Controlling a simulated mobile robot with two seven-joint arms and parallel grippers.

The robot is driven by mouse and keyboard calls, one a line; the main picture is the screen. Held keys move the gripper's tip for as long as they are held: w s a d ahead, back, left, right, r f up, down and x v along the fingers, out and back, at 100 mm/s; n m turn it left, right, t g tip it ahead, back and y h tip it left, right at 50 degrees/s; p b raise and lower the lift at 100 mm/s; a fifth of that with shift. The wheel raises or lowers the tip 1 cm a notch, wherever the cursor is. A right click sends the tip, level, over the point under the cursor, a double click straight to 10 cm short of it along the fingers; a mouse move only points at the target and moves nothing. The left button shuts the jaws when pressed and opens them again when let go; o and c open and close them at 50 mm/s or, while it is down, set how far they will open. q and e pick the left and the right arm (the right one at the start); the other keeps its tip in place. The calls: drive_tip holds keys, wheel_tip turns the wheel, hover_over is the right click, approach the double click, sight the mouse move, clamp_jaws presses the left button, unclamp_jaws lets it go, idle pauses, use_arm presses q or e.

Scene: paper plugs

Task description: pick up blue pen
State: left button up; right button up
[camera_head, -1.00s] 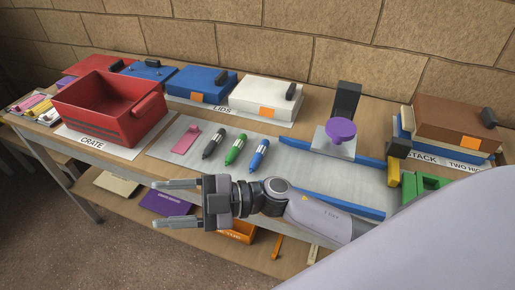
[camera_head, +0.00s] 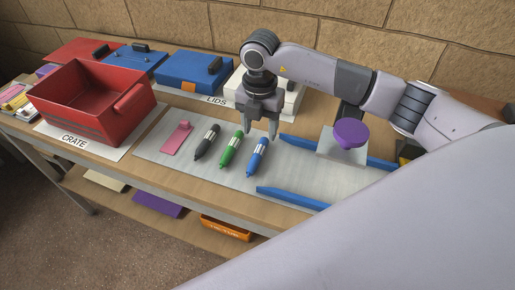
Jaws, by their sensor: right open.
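My left gripper is out of view.
A pink tag (camera_head: 177,138) lies left of the pens. A red crate (camera_head: 92,100) stands at the left. Blue rails (camera_head: 290,198) and a purple-knobbed block (camera_head: 342,146) are to the right. Lids (camera_head: 194,68) line the back.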

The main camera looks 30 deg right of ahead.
sight(260, 147)
drive_tip(key=f, duration=0.4)
drive_tip(key=f+p, duration=0.1)
drive_tip(key=f, duration=0.1)
drive_tip(key=shift+s+a+f, duration=0.1)
drive_tip(key=shift+s, duration=0.15)
clamp_jaws()
